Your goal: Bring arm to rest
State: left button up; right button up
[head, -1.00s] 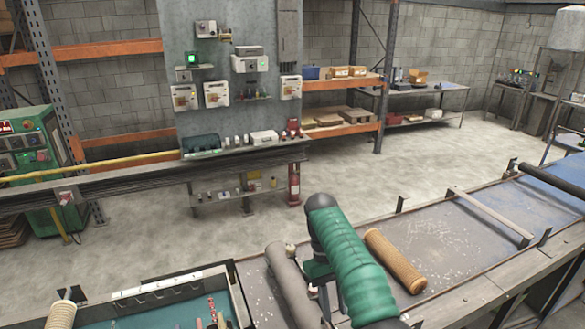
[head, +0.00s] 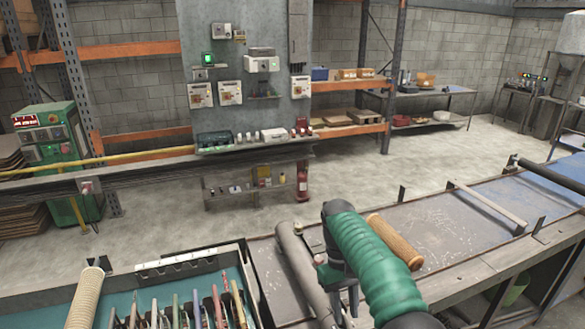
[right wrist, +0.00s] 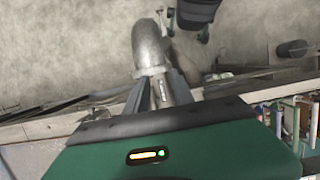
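My right gripper (head: 345,305) points down at the near edge of the conveyor, just right of a grey pipe (head: 298,262). Its arm is the green-sleeved link above it. A tan mesh tube (head: 395,242) lies on the conveyor, partly behind my arm. A paler mesh tube (head: 85,298) leans at the left side of the teal tray. My left gripper is not in view.
The teal tray (head: 245,262) at lower left holds several upright thin tools. The conveyor (head: 450,225) runs off to the right, with a crossbar (head: 487,207) over it. A panel with switch boxes (head: 250,95) stands behind.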

jog(key=s+d+f+t+b, duration=0.1)
jog(key=s+f+b, duration=0.1)
jog(key=s+f, duration=0.1)
jog(key=s+d+f+m+t+b, duration=0.1)
jog(key=s+d+f+b, duration=0.1)
jog(key=s+f, duration=0.1)
jog(key=s+d+f+t+y+b, duration=0.1)
jog(key=s+f+b, duration=0.1)
jog(key=s+f, duration=0.1)
jog(key=shift+s+d+f+m, duration=0.2)
jog(key=shift+f+m, duration=0.2)
jog(key=shift+f, duration=0.2)
jog(key=s+d+f+m+t+b, duration=0.2)
jog(key=s+f, duration=0.5)
jog(key=s, duration=0.6)
jog(key=shift+d+t+b, duration=0.4)
jog(key=shift+b, duration=0.15)
jog(key=shift+w+f, duration=0.15)
